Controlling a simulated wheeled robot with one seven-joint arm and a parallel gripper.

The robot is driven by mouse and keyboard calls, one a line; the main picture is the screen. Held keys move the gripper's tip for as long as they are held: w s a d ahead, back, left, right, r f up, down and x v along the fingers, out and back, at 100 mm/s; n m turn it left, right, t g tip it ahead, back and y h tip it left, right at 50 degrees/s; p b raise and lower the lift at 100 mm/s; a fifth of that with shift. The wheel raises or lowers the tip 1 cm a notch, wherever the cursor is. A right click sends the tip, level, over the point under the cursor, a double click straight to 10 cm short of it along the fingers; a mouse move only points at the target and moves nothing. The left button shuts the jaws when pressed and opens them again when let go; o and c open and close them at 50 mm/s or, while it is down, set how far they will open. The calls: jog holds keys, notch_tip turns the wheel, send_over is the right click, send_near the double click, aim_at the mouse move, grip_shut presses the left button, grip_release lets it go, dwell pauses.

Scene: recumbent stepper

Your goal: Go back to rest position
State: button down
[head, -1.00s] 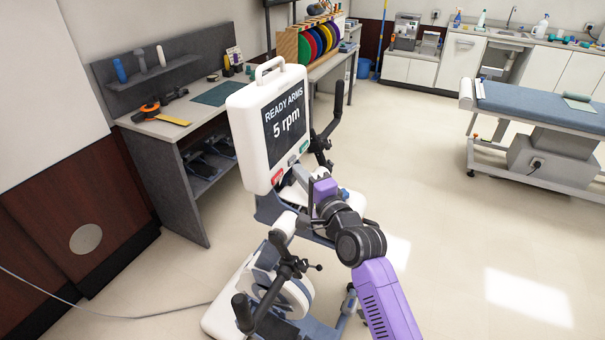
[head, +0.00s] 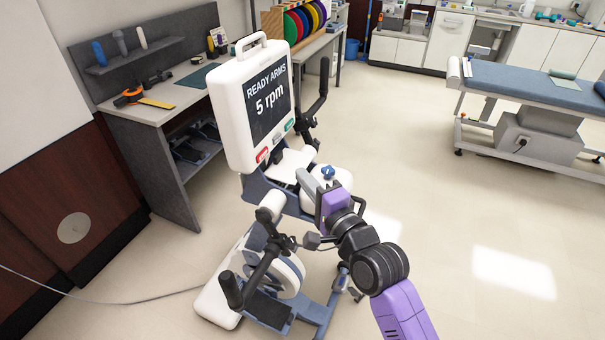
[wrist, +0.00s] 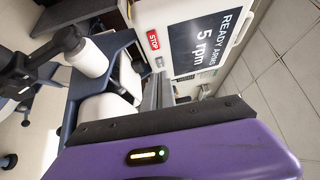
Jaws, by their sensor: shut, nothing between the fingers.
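My gripper (head: 309,184) is in front of the recumbent stepper, below its console, with its grey fingers pointing up and left. The fingers also show in the wrist view (wrist: 160,90), and they are shut and empty. The white console (head: 235,120) stands upright on the stepper, and its screen (head: 266,100) reads "READY ARMS 5 rpm". A red STOP button (wrist: 153,40) shows in the wrist view. In the head view my fingers appear apart from the console.
The stepper's black handles (head: 318,95) and frame (head: 325,310) stand close around my arm. A grey workbench (head: 155,115) is at the left, and a blue treatment table (head: 530,85) at the right. The floor (head: 430,170) between the stepper and the treatment table is clear.

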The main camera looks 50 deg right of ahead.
dwell(0.7)
jog(key=s+a+f+n+y, duration=0.1)
jog(key=s+a+f+n, duration=0.1)
jog(key=s+a+n, duration=0.4)
jog(key=s+a+f+n+g+y, duration=0.1)
jog(key=s+a+n, duration=0.5)
jog(key=s, duration=0.9)
jog(key=s+a+f+n+g+y, duration=0.1)
jog(key=s+a+f+n+y, duration=0.1)
jog(key=s+a+n, duration=0.4)
jog(key=s+n+y, duration=0.1)
jog(key=s+n, duration=0.2)
jog(key=s, duration=0.2)
jog(key=shift+a+f, duration=0.15)
jog(key=shift+f, duration=0.25)
